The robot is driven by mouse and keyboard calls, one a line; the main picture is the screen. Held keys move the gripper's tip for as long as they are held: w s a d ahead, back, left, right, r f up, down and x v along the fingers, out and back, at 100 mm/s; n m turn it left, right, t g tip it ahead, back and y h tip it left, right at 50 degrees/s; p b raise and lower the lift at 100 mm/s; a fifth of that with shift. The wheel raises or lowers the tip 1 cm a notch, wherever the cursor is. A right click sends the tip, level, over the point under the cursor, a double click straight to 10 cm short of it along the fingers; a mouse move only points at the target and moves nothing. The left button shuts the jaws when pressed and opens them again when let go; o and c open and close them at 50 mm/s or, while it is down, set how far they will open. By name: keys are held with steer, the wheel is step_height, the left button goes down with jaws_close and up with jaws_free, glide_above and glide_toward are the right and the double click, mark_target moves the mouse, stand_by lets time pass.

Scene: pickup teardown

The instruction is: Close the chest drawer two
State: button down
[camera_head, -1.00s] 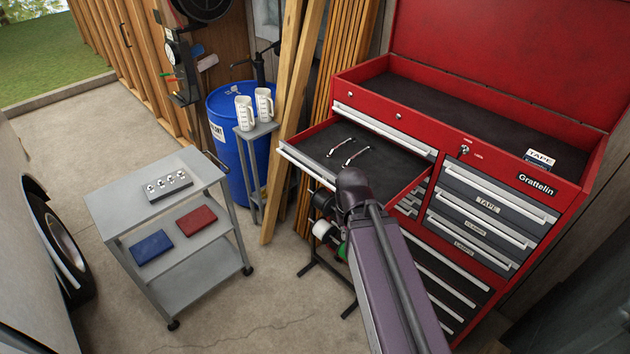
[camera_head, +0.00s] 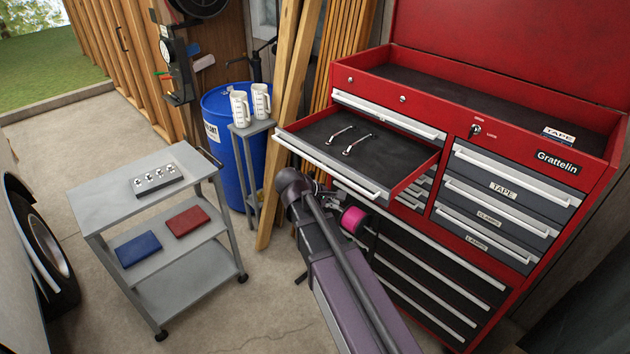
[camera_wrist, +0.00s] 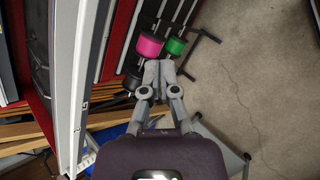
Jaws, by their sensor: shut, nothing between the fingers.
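The red tool chest (camera_head: 470,130) stands at the right in the head view. One drawer (camera_head: 390,175) in its upper left column, just below a closed top drawer (camera_head: 390,115), is pulled far out. It has a dark liner and holds two silver wrenches (camera_head: 350,138). In the wrist view, the open drawer's pale front (camera_wrist: 85,80) runs along the left side. My gripper (camera_wrist: 158,68) is shut and empty, in front of the drawer front and apart from it. In the head view my arm hides most of the gripper, below the drawer's front edge.
Pink (camera_head: 353,219) and green (camera_wrist: 175,46) spools sit on a rack below the open drawer. A grey cart (camera_head: 130,190) stands at the left. Wooden planks (camera_head: 283,130), a blue barrel (camera_head: 217,110) and a small stand with white jugs (camera_head: 240,107) are behind.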

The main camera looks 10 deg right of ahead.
steer(key=w+a+f+n+t+h+b, duration=0.1)
steer(key=w+a+n+t+h+b, duration=0.5)
steer(key=w+a+n+b, duration=0.6)
steer(key=shift+a+f+n+t+b, duration=0.35)
steer(key=shift+a+n+t+b, duration=0.4)
steer(key=shift+a, duration=0.4)
steer(key=shift+w, duration=0.1)
steer(key=x, duration=1.4)
steer(key=shift+r, duration=0.1)
